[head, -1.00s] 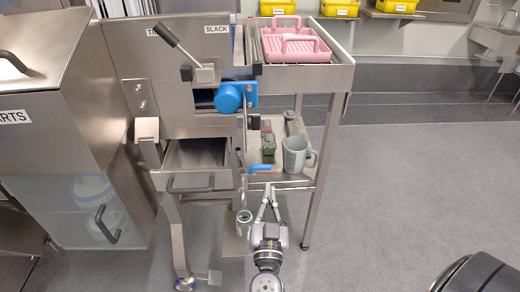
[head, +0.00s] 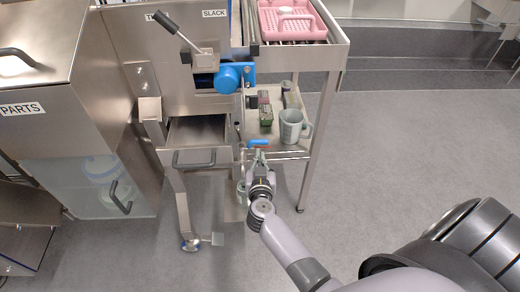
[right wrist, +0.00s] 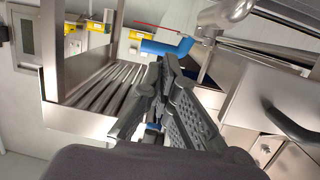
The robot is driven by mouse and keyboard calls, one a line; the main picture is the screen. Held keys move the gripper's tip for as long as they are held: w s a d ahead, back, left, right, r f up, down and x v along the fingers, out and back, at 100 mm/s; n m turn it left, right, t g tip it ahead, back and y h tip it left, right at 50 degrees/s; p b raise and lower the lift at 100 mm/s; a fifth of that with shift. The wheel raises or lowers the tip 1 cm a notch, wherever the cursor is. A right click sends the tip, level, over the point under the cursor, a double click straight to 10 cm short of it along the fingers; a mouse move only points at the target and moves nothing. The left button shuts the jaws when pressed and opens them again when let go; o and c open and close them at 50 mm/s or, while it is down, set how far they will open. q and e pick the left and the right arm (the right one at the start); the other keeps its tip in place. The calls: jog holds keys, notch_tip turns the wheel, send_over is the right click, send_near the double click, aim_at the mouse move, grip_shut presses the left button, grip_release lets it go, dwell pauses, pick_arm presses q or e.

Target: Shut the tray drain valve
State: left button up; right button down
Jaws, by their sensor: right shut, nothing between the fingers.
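The drain valve's blue lever (head: 258,143) sticks out sideways to the right from the thin vertical pipe (head: 241,128) beside the open drawer. In the right wrist view a blue lever (right wrist: 166,47) shows just beyond my fingertips, joined to a metal pipe. My right gripper (head: 258,158) is just below and in front of the lever in the head view. In the right wrist view its fingers (right wrist: 163,72) are shut and empty. I cannot tell whether the fingertips touch the lever. My left gripper is out of view.
A grey mug (head: 291,126) and small boxes (head: 265,108) stand on the low shelf right of the valve. An open drawer (head: 194,160) is left of it. A blue motor (head: 228,77) sits above. A pink basket (head: 290,20) is on top. The floor at right is clear.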

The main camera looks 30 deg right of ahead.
aim_at(261, 141)
jog(key=b+x, duration=0.1)
jog(key=x, duration=0.4)
jog(key=shift+w+d+f, duration=0.1)
jog(key=shift+w, duration=0.1)
jog(key=shift+w+d+r+n+y+p, duration=0.3)
jog(key=shift+w+n+y+p, duration=0.15)
jog(key=shift+p, duration=0.7)
jog(key=shift+d+f+t, duration=0.1)
jog(key=shift+d+t, duration=0.05)
jog(key=shift+t, duration=0.15)
